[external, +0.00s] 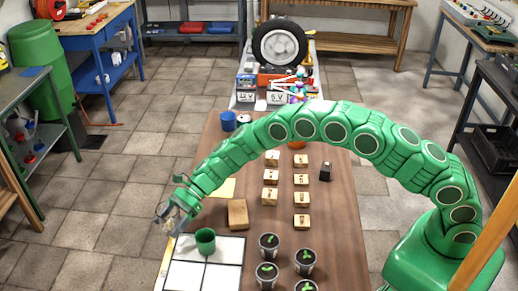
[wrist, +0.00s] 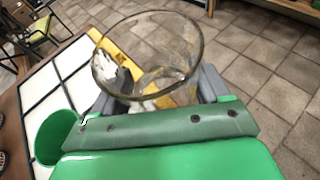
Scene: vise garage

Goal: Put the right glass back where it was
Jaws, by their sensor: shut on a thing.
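A clear glass (wrist: 150,60) fills the top of the wrist view, its open rim toward the camera. My gripper (wrist: 160,92) is shut on it, with grey fingers at either side of its wall. In the external view my gripper (external: 176,212) is at the left edge of the wooden table (external: 334,235), above the far-left corner of a white board with dark grid lines (external: 226,251). The glass shows only faintly there. A green cup (external: 205,241) stands on the board and also shows in the wrist view (wrist: 55,140). I see no second glass.
A wooden block (external: 238,214) lies just beyond the board. Several small wooden blocks (external: 301,200) stand in rows mid-table, and several potted seedlings (external: 268,246) stand right of the board. A blue cup (external: 228,121) is at the far-left end. Floor is open left of the table.

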